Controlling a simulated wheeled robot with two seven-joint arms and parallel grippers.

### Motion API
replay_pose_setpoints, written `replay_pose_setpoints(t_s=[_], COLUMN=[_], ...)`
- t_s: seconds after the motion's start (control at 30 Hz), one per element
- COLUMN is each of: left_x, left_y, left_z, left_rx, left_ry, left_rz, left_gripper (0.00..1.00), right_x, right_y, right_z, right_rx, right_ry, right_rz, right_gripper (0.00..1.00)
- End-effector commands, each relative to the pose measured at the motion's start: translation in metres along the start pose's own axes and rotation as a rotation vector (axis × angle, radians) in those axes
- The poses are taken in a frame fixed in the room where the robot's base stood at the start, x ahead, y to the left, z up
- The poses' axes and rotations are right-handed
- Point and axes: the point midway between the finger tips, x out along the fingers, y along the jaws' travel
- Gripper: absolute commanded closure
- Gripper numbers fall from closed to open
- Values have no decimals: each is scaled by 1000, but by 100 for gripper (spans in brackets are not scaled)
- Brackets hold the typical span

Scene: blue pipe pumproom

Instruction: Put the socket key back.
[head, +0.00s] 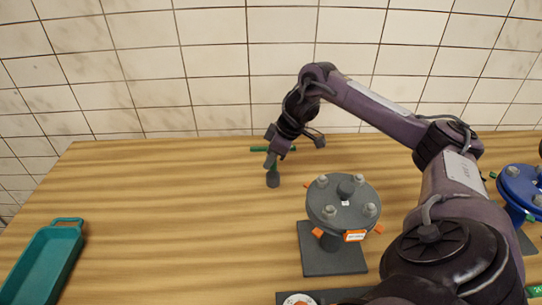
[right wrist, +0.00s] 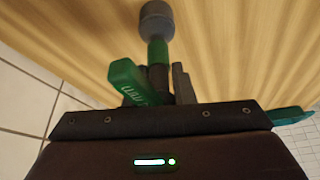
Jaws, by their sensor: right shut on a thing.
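The socket key (head: 274,166) has a green T-handle, a green shaft and a dark grey socket at its lower end. My right gripper (head: 277,149) is shut on it near the top, at the back middle of the table. The key hangs upright, socket down; I cannot tell whether the socket touches the table. In the right wrist view the key's green handle (right wrist: 138,82) shows by the fingers (right wrist: 163,88), with the grey socket (right wrist: 157,20) beyond. Part of the handle is hidden by the gripper. My left gripper is not in view.
A grey bolted flange on a stand (head: 343,203) is right of and nearer than the key. A blue flange (head: 523,188) stands at the far right. A teal tray (head: 45,262) lies at the front left. The table (head: 165,215) between tray and key is clear. A tiled wall stands behind.

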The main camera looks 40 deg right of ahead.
Motion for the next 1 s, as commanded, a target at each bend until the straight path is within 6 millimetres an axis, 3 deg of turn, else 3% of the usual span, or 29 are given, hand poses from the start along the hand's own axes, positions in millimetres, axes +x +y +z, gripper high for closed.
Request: replay_pose_setpoints(t_s=[0.17,0.2,0.33,0.73,0.87,1.0], left_x=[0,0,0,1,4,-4], left_y=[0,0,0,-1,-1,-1], left_z=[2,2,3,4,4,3], left_rx=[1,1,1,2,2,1], left_ry=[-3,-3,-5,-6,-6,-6], left_rz=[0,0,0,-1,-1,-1], left_gripper=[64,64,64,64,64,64], right_x=[2,2,2,-6,-27,-62], right_y=[0,0,0,0,1,1], right_z=[0,1,1,-1,-1,-2], right_rx=[0,0,0,-1,-2,-1], right_ry=[1,0,0,2,3,2], right_rz=[0,0,0,2,4,4], right_gripper=[100,73,56,56,56,56])
